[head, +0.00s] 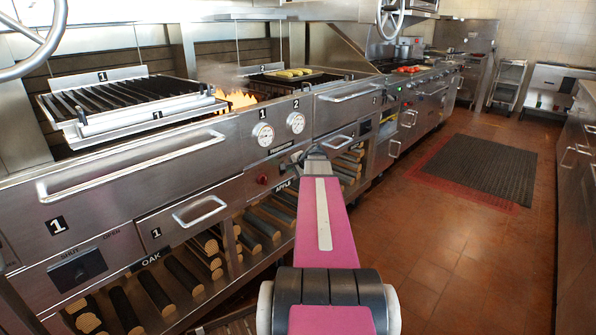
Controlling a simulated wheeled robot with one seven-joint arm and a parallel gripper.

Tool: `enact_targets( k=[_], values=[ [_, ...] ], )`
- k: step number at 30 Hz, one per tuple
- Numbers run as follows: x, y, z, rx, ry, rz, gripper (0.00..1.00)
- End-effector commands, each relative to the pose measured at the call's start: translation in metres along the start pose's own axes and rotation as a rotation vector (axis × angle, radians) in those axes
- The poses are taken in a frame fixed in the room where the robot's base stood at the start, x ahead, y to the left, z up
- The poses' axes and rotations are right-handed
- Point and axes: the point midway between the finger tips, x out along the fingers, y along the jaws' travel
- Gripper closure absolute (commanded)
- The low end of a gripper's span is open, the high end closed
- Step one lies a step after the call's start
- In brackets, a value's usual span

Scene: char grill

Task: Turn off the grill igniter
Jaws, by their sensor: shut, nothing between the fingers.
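The char grill's steel front panel (155,165) runs along the left side of the head view. Flames (238,98) show beside the left grate, behind the panel. A small red round button or light (262,180) sits low on the panel, left of my gripper. I cannot read whether it is the igniter. My gripper (298,157) is at the far end of my pink arm, close to the panel below the two dials. It looks shut and empty. The arm's end hides the panel part behind it, and I cannot tell whether the fingers touch it.
Two white dials (264,134) (296,122) are above my gripper. A long drawer handle (130,165) and a smaller handle (200,210) stick out at left. Logs (185,275) fill the shelf below. The tiled floor (425,235) is open at right, with a dark mat (480,175).

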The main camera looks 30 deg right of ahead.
Motion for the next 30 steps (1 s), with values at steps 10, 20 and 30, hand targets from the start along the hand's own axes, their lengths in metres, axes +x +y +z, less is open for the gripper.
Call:
enact_targets(
  k=[10,20,30],
  values=[
    [0.011,-0.012,0.0,0.001,0.0,0.0,1.0],
    [0.014,-0.017,-0.001,0.0,0.0,0.0,1.0],
    [0.013,-0.018,0.0,0.001,0.0,0.0,1.0]
  ],
)
